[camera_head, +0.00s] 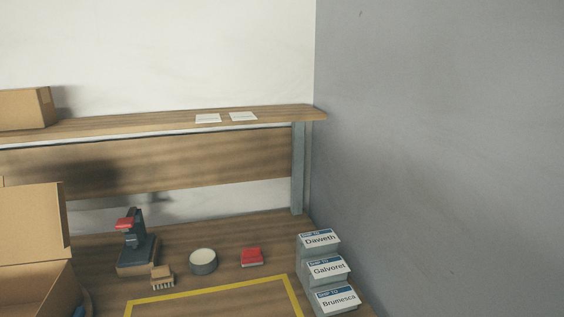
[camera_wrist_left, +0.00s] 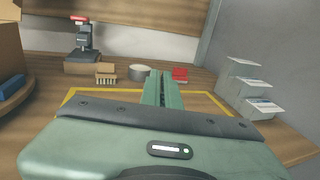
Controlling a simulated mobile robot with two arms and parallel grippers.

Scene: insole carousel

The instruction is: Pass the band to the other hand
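I cannot make out a band in either view. My left gripper (camera_wrist_left: 161,88) points over the table in the left wrist view. Its two green fingers are side by side with only a thin dark line between them, so it looks shut, and I see nothing held in it. No gripper shows in the head view, and my right gripper is in neither view.
An open cardboard box (camera_head: 30,225) stands at left. A stamping tool (camera_head: 135,250), brush (camera_head: 162,277), round tin (camera_head: 203,262) and red block (camera_head: 252,257) line the back. Stepped label holders (camera_head: 318,258) stand right. The yellow-outlined area (camera_head: 215,291) looks clear.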

